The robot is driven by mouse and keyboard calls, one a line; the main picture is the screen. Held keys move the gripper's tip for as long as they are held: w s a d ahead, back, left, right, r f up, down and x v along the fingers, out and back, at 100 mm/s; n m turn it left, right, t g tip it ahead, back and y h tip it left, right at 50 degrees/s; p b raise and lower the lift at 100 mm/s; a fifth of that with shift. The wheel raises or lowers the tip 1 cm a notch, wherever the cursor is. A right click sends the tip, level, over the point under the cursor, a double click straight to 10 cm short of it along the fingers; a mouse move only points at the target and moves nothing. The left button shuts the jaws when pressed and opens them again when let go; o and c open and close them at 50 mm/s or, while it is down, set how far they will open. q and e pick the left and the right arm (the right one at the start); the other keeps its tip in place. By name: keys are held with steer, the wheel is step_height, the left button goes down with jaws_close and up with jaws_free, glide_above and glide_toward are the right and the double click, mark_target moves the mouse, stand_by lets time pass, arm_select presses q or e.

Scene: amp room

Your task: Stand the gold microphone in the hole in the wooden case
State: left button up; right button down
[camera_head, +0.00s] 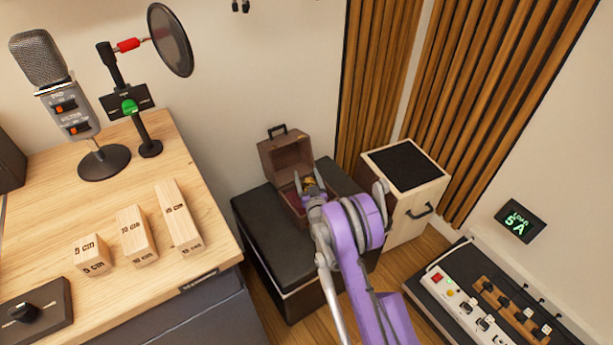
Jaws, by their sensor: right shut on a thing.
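The open wooden case (273,158) stands on a black-topped box, its lid raised at the back and a dark red lining inside. My right gripper (311,189) reaches over the case's right side, shut on the gold microphone (309,181). Only a small gold part of the microphone shows; my gripper and purple arm cover the rest. The hole in the case cannot be made out. I cannot tell whether the microphone touches the lining. My left gripper is out of view.
A desk (160,195) at left holds a large grey microphone (55,80), a pop filter (170,40) and several wooden blocks. A wooden cabinet (405,175) stands right of the case. A power strip unit (480,310) lies at lower right. The black box top (258,222) is clear at front left.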

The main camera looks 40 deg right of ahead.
jaws_free()
step_height(320, 180, up, 10)
steer(key=p, duration=0.2)
stand_by(0.4)
steer(key=shift+r, duration=0.1)
